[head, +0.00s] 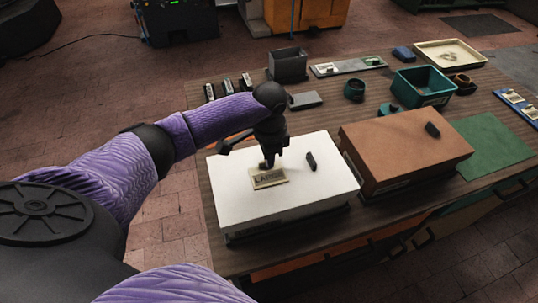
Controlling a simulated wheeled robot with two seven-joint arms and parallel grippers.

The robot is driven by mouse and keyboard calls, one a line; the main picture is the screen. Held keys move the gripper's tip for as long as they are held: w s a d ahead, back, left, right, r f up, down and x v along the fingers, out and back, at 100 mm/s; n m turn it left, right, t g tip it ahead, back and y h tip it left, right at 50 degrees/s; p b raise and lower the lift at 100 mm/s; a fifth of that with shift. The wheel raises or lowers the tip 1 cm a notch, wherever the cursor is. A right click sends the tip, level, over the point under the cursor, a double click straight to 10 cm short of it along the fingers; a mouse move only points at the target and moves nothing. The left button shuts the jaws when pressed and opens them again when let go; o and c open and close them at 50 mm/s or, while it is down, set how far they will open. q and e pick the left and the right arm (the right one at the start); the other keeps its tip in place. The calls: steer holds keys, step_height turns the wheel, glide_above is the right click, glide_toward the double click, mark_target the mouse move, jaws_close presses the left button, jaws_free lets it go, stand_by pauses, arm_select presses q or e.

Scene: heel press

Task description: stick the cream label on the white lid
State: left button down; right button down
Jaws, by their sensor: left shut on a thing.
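The white lid (318,198) is the top of a white box near the front of the table. The cream label (269,179), with dark lettering, is at the left-front part of the lid, lying flat or very close to it; I cannot tell whether it touches all over. My left gripper (266,164) points down over the lid and is shut on the label at its far edge. The fingertips hide a little of that edge. My right gripper is not in view.
A small black block (311,161) lies on the lid, right of the label. A brown box (400,143) with another black piece (433,129) stands to the right. Behind are a grey bin (288,65), a green bin (423,87) and a cream tray (450,55). A green mat (497,143) is bare.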

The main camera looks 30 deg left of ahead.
arm_select(q)
steer(key=shift+f, duration=0.1)
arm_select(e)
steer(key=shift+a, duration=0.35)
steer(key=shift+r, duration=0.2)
arm_select(q)
steer(key=shift+s+p, duration=0.1)
steer(key=shift+p, duration=0.2)
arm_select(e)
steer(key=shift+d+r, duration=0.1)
arm_select(q)
steer(key=shift+f, duration=0.1)
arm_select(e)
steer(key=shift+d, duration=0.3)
arm_select(q)
steer(key=c, duration=0.7)
jaws_free()
steer(key=shift+o, duration=0.2)
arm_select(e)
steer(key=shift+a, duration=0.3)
arm_select(q)
steer(key=shift+o, duration=0.2)
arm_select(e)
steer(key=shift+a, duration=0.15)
